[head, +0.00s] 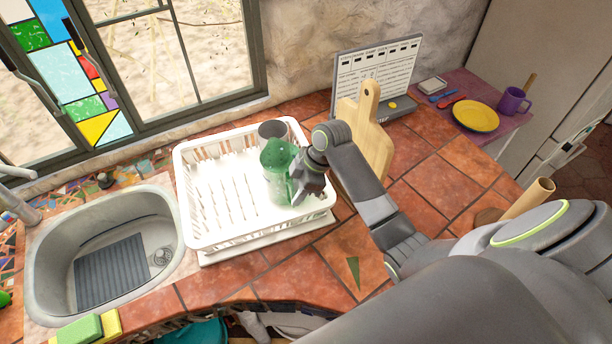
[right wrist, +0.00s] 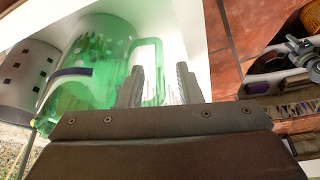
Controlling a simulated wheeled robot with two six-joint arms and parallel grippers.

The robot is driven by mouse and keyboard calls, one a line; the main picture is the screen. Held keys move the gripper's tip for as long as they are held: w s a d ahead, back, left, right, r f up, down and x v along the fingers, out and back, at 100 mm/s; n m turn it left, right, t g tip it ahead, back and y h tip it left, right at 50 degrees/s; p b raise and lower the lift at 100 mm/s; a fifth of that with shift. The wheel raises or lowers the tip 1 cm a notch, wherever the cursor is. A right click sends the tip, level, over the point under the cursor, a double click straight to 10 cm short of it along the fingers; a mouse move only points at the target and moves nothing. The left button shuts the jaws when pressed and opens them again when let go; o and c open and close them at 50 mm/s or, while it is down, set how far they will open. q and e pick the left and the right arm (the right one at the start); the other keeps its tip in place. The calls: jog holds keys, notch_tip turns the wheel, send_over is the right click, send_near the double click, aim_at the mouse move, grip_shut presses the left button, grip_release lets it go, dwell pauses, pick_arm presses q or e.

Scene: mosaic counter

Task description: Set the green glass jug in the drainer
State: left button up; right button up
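The green glass jug (head: 277,167) is upright inside the right part of the white drainer (head: 213,236), next to a grey utensil holder (head: 273,131). My right gripper (head: 306,190) is at the jug's right side, low over the drainer. In the right wrist view the jug (right wrist: 95,65) fills the left, with its handle (right wrist: 158,62) reaching between my two fingers (right wrist: 160,84). The fingers stand apart, with a gap beside the handle. The jug's base is partly hidden by the drainer and gripper. My left gripper is not in view.
A steel sink (head: 180,225) lies left of the drainer, with a green and yellow sponge (head: 90,330) at its front. Wooden boards (head: 372,140) stand close behind my right arm. A yellow plate (head: 475,116) and purple mug (head: 512,101) are at the far right.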

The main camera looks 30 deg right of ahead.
jog(key=b+v, duration=0.2)
jog(key=v, duration=0.9)
jog(key=shift+b, duration=0.4)
